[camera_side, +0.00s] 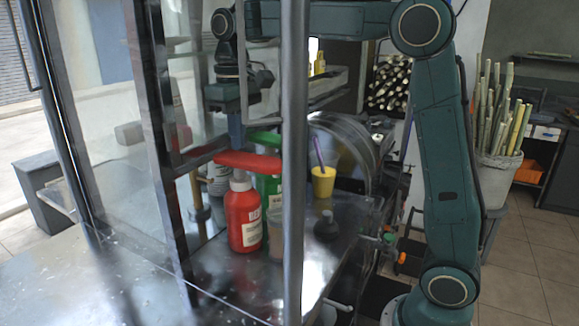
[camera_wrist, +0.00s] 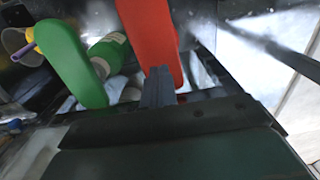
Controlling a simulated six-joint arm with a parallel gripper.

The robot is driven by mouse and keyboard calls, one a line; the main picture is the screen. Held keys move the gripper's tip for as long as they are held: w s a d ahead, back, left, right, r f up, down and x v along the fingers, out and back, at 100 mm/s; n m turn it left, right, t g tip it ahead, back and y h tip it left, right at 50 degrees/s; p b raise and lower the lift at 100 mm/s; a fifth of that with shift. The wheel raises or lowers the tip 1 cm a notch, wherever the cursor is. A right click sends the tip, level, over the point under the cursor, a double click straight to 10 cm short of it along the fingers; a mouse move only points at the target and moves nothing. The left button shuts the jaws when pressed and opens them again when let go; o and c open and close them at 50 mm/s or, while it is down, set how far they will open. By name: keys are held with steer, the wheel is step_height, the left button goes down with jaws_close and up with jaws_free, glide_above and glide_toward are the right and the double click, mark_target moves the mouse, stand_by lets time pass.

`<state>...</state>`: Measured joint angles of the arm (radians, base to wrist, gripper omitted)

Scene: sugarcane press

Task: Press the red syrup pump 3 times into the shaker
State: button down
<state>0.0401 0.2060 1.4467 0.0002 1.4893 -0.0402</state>
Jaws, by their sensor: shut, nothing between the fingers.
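The red syrup bottle (camera_side: 244,218) stands upright on the metal counter, with its long red pump head (camera_side: 250,161) on top. In the wrist view the red pump head (camera_wrist: 152,38) lies right at my fingertips. My gripper (camera_side: 236,146) points down, shut and empty, with its tips at the top of the red pump head; I cannot tell whether they touch it. The fingers also show in the wrist view (camera_wrist: 158,90). A translucent brownish cup (camera_side: 275,238), perhaps the shaker, stands right of the red bottle, partly hidden by the metal post.
A green bottle (camera_side: 267,188) with a green pump head (camera_side: 262,138) stands just behind the red one. A yellow cup (camera_side: 323,184) with a purple straw stands to the right. A vertical metal post (camera_side: 294,120) crosses the side view. A dark rounded object (camera_side: 327,226) sits on the counter.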

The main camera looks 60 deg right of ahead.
mark_target(239, 156)
steer(key=shift+f, duration=2.25)
stand_by(0.3)
steer(key=shift+r, duration=2.25)
steer(key=shift+r, duration=0.15)
step_height(239, 156, up, 6)
steer(key=shift+f, duration=0.15)
stand_by(0.5)
